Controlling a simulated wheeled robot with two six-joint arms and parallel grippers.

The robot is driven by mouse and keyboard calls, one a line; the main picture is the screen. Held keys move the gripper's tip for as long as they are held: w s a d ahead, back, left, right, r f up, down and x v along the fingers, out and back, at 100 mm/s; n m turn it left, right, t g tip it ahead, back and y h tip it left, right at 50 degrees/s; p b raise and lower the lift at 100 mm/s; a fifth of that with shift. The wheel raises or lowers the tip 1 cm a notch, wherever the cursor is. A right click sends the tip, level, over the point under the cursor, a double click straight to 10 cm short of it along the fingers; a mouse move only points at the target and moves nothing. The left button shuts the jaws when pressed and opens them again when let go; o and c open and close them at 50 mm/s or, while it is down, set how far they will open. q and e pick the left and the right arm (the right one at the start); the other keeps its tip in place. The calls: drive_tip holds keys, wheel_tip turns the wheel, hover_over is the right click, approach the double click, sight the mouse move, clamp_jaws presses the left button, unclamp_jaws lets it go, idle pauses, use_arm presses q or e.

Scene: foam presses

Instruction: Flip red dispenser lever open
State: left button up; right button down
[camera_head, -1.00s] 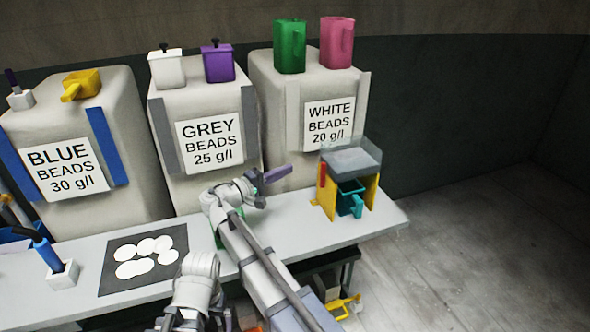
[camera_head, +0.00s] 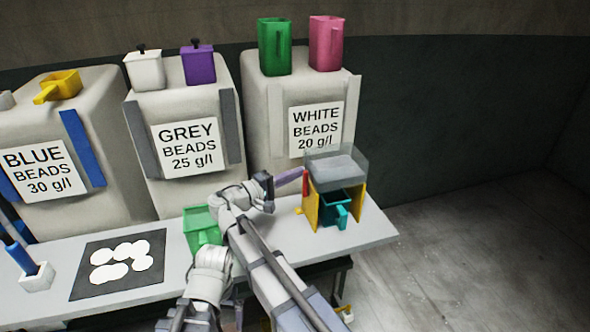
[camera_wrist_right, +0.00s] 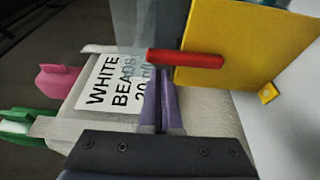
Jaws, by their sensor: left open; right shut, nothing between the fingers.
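The dispenser (camera_head: 357,205) has yellow side panels and a clear hopper on top, and stands at the right end of the bench. Its red lever (camera_head: 306,181) is on the left side; in the right wrist view the lever (camera_wrist_right: 186,59) lies across the yellow panel (camera_wrist_right: 240,40). My right gripper (camera_head: 298,174) has purple fingers, shut and empty, pointing at the lever. In the right wrist view its fingertips (camera_wrist_right: 159,72) come right up by the lever; I cannot tell whether they touch. My left gripper (camera_head: 208,318) is open, low at the front edge, partly cut off.
A teal cup (camera_head: 334,207) sits inside the dispenser. A green container (camera_head: 202,232) stands on the bench (camera_head: 262,232) by my arms. A dark mat (camera_head: 90,287) with white discs lies left. Bead sacks, including White Beads (camera_head: 280,95), stand behind.

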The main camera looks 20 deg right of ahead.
use_arm(q)
drive_tip(key=shift+d, duration=0.15)
use_arm(e)
drive_tip(key=shift+s+f, duration=0.1)
drive_tip(key=shift+s, duration=0.1)
